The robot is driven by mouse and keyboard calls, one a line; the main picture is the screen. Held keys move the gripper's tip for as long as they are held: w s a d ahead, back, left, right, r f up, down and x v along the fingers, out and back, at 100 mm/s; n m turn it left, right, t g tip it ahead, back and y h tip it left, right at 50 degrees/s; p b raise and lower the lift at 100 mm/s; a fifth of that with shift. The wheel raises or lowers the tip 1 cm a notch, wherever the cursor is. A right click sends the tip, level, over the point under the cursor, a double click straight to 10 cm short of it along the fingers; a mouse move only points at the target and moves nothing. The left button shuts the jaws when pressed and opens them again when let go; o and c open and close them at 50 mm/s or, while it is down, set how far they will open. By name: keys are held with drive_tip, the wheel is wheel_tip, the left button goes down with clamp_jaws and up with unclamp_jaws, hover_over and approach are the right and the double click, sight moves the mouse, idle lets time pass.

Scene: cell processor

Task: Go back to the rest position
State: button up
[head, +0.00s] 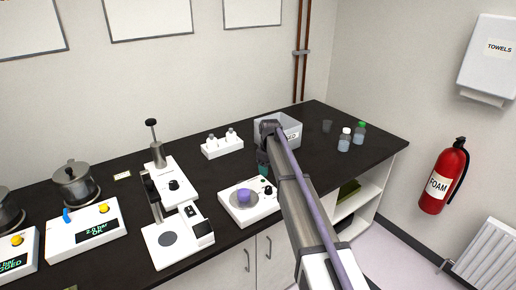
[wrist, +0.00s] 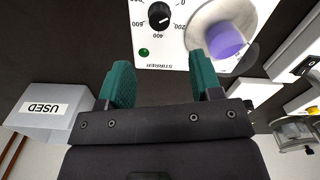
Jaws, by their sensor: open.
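My gripper (wrist: 160,85) shows in the wrist view with its two green fingers spread apart and nothing between them. The white stirrer (head: 248,203) has a dial and carries a purple-topped vessel (head: 244,196). In the wrist view the stirrer (wrist: 172,52) lies beyond the fingertips, and the purple top (wrist: 226,40) is beyond the right finger, apart from it.
A grey bin marked USED (wrist: 38,115) is beside my gripper; it also shows in the head view (head: 291,131). Two bottles (head: 345,139) stand right of it. A white press-like device (head: 168,185) and a two-vial rack (head: 222,145) stand left. The bench's front right is clear.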

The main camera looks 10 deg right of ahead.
drive_tip(key=s+f+m+b, duration=0.3)
drive_tip(key=s+m, duration=0.5)
drive_tip(key=s, duration=3)
drive_tip(key=shift+s+d+f, duration=0.15)
drive_tip(key=shift+s, duration=0.15)
